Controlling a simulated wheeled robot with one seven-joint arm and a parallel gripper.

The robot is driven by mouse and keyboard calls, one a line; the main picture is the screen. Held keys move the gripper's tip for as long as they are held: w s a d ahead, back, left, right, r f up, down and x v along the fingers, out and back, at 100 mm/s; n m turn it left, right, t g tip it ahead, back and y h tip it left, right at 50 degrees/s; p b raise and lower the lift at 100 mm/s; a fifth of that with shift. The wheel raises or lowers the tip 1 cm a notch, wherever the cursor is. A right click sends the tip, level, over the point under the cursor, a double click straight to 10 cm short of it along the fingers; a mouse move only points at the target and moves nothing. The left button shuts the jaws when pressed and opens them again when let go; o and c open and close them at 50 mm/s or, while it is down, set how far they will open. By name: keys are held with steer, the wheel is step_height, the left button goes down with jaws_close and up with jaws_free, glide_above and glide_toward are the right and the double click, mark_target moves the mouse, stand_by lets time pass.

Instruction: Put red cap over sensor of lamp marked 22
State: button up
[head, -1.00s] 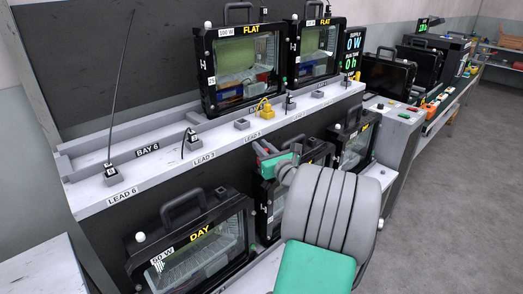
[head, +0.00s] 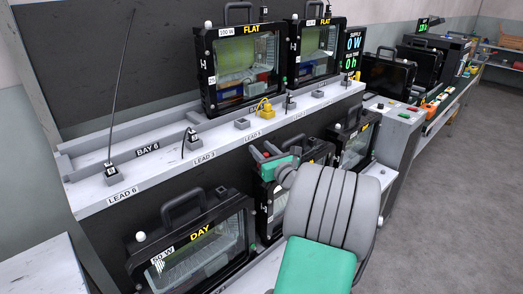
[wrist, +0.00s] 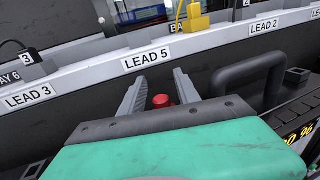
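A small round red cap (wrist: 161,101) shows between the two grey fingers of my gripper (wrist: 158,80) in the wrist view. Gaps show between the cap and both fingers, so the gripper looks open around it. What the cap rests on is hidden by the gripper's green body. In the head view my gripper (head: 263,151) is over the top left of the middle lower lamp (head: 264,205), and a bit of red shows there. I cannot read a 22 on any lamp. The near lower lamp (head: 190,243), labelled DAY and 50 W, has a white dome sensor (head: 140,237) at its upper left.
A white shelf edge (head: 225,143) with lead labels runs behind the gripper, carrying a yellow plug (head: 264,110) and dark plugs. The lamp's black handle (wrist: 262,82) rises close to the right finger. Two FLAT lamps (head: 241,65) stand above. Grey floor (head: 450,190) is clear at right.

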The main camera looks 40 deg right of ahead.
steer(key=shift+r, duration=0.4)
steer(key=v, duration=1.2)
steer(key=shift+r, duration=0.25)
